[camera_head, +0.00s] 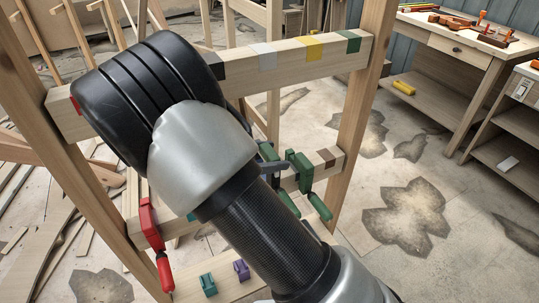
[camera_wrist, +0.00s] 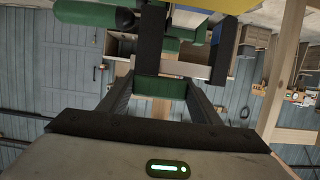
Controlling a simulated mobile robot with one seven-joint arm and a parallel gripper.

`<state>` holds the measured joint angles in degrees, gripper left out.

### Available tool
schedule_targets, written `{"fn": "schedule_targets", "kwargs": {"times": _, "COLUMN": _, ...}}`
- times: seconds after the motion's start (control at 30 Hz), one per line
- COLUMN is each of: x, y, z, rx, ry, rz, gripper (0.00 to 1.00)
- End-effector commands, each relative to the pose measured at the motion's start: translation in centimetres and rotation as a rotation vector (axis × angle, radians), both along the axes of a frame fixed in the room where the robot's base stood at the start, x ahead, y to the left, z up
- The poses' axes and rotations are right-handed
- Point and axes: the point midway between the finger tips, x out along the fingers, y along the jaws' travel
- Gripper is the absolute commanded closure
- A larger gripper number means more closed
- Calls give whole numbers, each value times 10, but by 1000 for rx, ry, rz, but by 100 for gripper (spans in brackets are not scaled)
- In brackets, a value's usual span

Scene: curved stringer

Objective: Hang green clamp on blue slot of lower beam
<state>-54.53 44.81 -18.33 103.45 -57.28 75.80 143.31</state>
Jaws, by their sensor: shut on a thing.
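A green clamp (camera_head: 301,170) is at the right part of the lower beam (camera_head: 145,228) in the head view. My gripper (camera_head: 274,163), mostly hidden behind my arm, is shut on this clamp. In the wrist view, green clamp parts (camera_wrist: 160,87) show between the dark fingers of my gripper (camera_wrist: 163,80). The clamp overlaps the beam in the picture; I cannot tell whether it touches it. The lower beam shows a teal band at left and brown and pale bands at its right end. My arm hides its middle, and I cannot make out a blue slot.
A red clamp (camera_head: 150,225) hangs at the left of the lower beam. The upper beam (camera_head: 290,54) has coloured bands and passes behind my arm. Wooden posts (camera_head: 358,110) stand at both sides. Teal (camera_head: 207,284) and purple (camera_head: 241,270) clamps sit low down. Workbenches are at right.

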Motion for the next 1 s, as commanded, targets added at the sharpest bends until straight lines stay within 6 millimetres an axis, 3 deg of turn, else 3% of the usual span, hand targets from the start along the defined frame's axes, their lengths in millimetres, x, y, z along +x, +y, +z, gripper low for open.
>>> {"fn": "schedule_targets", "kwargs": {"times": 0.67, "x": 0, "y": -1, "z": -1, "rx": -1, "ry": -2, "rz": -2, "gripper": 71}}
{"fn": "schedule_targets", "kwargs": {"times": 1.0, "x": 0, "y": 0, "z": -10, "rx": -1, "ry": -3, "rz": -1, "gripper": 71}}
